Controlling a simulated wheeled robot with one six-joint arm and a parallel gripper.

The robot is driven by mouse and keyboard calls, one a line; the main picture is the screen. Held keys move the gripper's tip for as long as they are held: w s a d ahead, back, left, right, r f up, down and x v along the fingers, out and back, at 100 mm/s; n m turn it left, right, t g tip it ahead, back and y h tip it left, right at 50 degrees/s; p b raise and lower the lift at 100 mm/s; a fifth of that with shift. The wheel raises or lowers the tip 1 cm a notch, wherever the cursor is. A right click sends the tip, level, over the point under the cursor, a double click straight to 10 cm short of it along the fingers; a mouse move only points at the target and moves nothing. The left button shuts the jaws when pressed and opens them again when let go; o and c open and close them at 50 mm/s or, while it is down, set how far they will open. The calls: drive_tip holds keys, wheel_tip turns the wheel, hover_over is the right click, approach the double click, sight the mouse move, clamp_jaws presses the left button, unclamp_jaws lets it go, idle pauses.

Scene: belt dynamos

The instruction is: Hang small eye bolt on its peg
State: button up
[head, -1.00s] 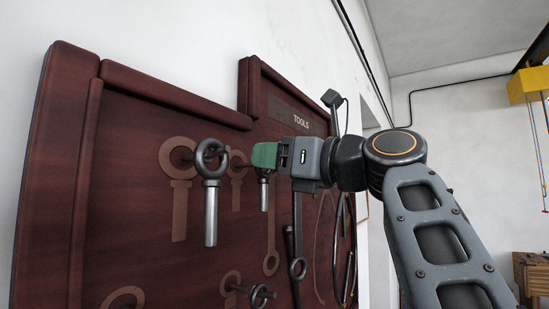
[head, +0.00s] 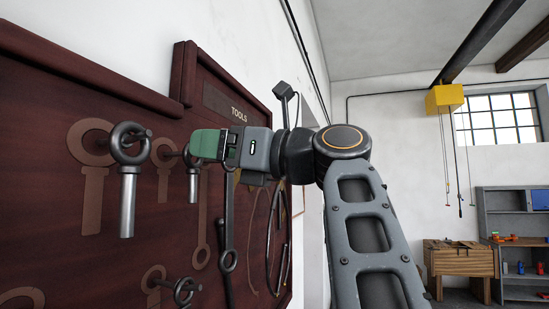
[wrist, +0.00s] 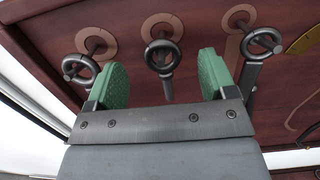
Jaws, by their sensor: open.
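The small eye bolt (head: 193,182) hangs upright at a peg on the dark red tool board, its bright shank pointing down. It shows in the middle of the wrist view (wrist: 167,86), where its dark ring appears to be around the peg's end. My gripper (head: 205,146) is open, its green fingers beside the bolt's ring in the head view, hiding part of it. In the wrist view the fingers stand apart, one on each side of the bolt, with visible gaps. A pale round-headed outline (head: 164,172) lies on the board behind the bolt.
A larger eye bolt (head: 127,200) hangs on a peg close to the left. Another dark ringed tool (head: 183,291) sits below. A long dark tool (head: 228,225) and hanging loops (head: 272,250) are to the right. A wooden crate (head: 460,259) and shelf (head: 510,230) stand far right.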

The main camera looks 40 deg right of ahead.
drive_tip(key=b+v, duration=0.1)
drive_tip(key=v, duration=0.9)
drive_tip(key=shift+s+d, duration=0.15)
drive_tip(key=shift+s, duration=0.1)
